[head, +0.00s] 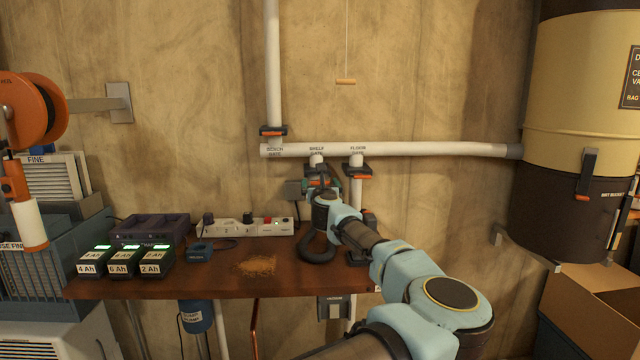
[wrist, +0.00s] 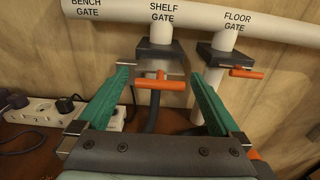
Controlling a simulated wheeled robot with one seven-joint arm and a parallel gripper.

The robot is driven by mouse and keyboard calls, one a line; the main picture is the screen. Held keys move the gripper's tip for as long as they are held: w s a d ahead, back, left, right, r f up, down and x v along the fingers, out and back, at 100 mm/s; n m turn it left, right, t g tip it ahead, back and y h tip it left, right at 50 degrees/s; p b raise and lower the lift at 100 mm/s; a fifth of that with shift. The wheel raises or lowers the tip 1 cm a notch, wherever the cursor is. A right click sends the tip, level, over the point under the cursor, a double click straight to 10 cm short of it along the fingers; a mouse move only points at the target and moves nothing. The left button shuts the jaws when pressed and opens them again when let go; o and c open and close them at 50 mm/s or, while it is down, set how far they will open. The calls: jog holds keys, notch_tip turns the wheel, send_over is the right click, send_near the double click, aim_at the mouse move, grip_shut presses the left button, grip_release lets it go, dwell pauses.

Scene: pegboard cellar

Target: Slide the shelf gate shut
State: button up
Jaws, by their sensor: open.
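The shelf gate (wrist: 158,58) is a dark grey block on a short white drop pipe under the "SHELF GATE" label in the wrist view. Its orange handle (wrist: 165,84) sticks out at the front below the block. My gripper (wrist: 160,77) is open, with one green finger on each side of the handle and a gap visible on both sides. In the head view my gripper (head: 322,184) is in front of the shelf gate and hides most of it. How deep the handle sits between the fingers is hard to tell.
The floor gate (wrist: 220,56), with its own orange handle (wrist: 248,73), is close to my right finger. The bench gate (head: 273,131) is up left on the white pipe (head: 430,149). A power strip (head: 250,229) and batteries (head: 125,258) lie on the wooden bench (head: 215,285) below.

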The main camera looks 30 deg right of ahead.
jog(key=shift+c, duration=0.2)
grip_shut()
dwell(0.5)
